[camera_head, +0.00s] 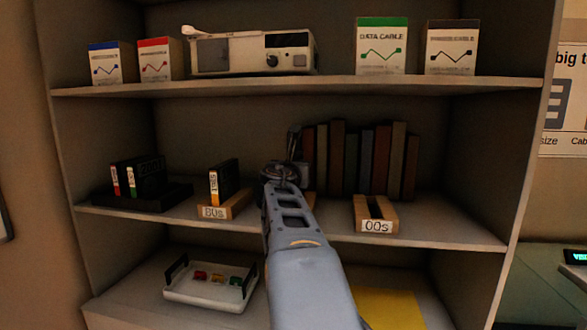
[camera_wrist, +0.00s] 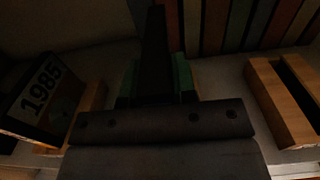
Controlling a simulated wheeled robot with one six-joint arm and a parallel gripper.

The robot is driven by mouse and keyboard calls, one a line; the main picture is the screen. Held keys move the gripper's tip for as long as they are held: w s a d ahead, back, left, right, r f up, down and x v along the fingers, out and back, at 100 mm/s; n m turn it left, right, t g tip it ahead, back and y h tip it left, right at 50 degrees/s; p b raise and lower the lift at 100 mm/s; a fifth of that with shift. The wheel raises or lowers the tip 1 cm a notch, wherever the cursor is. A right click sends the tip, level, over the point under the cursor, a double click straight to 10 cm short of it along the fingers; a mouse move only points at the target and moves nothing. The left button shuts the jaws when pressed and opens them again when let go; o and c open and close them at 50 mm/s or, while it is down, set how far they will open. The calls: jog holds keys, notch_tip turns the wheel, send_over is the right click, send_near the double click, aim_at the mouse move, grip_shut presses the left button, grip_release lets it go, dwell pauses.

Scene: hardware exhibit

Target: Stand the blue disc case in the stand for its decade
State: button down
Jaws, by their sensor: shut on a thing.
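My gripper (camera_head: 294,152) is over the middle shelf, between two wooden stands. In the wrist view its green-sided fingers (camera_wrist: 156,78) are shut on a thin, dark, upright disc case (camera_wrist: 154,42). No blue shows on the case, and its label is hidden. The wooden stand marked 80s (camera_head: 226,206) holds a black case (camera_head: 224,182) with an orange and white spine, marked 1985 in the wrist view (camera_wrist: 40,88). The wooden stand marked 00s (camera_head: 376,214) is right of my gripper, with an empty slot; it also shows in the wrist view (camera_wrist: 276,104).
A black holder (camera_head: 160,198) at the left bears cases with red and green spines. A row of books (camera_head: 365,160) stands behind my gripper. The upper shelf board (camera_head: 300,86) runs above. My arm hides part of the middle shelf. A white tray (camera_head: 210,298) is below.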

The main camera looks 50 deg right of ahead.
jog(key=shift+f, duration=0.1)
jog(key=shift+f+b, duration=1.3)
jog(key=shift+b, duration=0.1)
jog(key=c, duration=0.8)
grip_release()
jog(key=shift+c, duration=0.2)
jog(key=shift+a, duration=0.1)
jog(key=v, duration=0.8)
jog(key=shift+w, duration=0.1)
